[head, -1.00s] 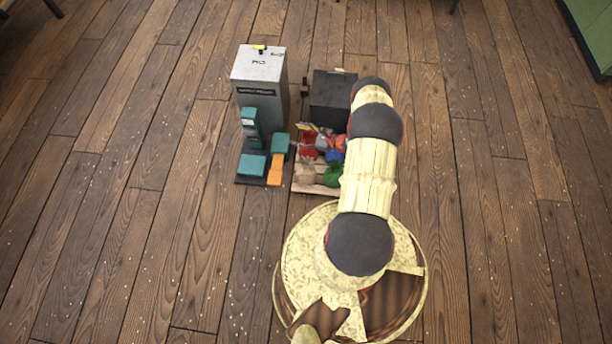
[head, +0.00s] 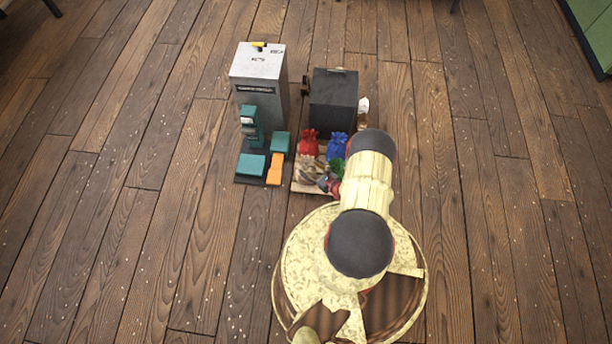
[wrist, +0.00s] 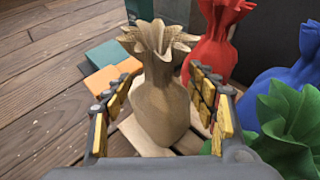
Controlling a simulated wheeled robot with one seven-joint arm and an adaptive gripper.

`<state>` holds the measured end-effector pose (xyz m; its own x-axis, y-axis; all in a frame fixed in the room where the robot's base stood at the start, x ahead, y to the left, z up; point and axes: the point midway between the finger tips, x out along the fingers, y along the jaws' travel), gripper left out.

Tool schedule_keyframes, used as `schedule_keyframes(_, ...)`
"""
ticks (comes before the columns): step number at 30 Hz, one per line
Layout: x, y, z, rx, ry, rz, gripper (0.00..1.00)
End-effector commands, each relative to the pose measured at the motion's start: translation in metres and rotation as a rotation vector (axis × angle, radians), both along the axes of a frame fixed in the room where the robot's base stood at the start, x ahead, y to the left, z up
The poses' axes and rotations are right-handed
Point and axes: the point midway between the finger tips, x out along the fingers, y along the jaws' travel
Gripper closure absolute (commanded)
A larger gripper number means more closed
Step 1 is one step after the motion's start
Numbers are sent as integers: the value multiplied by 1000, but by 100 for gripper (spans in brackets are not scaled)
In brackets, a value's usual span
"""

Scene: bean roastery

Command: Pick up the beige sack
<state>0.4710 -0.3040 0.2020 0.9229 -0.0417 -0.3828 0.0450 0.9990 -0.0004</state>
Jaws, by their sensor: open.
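The beige sack (wrist: 160,105) stands upright on a wooden pallet (wrist: 138,138), its gathered top flared open. In the wrist view it sits between the spread fingers of my gripper (wrist: 160,108), with a visible gap to the left finger; contact on the right side is hard to tell. My gripper is open. In the head view the beige sack (head: 307,168) is at the pallet's front left, partly hidden by my gripper (head: 318,178).
A red sack (wrist: 216,42) stands behind, a blue sack (wrist: 278,95) and a green sack (wrist: 292,125) to the right. A dark box (head: 333,100) and a grey cabinet (head: 260,85) stand behind. Teal and orange blocks (head: 274,172) lie left.

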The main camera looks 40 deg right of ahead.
Motion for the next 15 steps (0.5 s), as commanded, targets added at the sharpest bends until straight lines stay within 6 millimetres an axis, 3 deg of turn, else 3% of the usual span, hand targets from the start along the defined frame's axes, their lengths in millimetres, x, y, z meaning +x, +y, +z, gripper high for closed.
schedule_keyframes(1, 7, 3, -8, 0, 0, 4, 42)
schedule_keyframes(6, 24, 2, -13, -1, 0, 4, 42)
schedule_keyframes(15, 27, 1, -13, 0, 0, 1, 43)
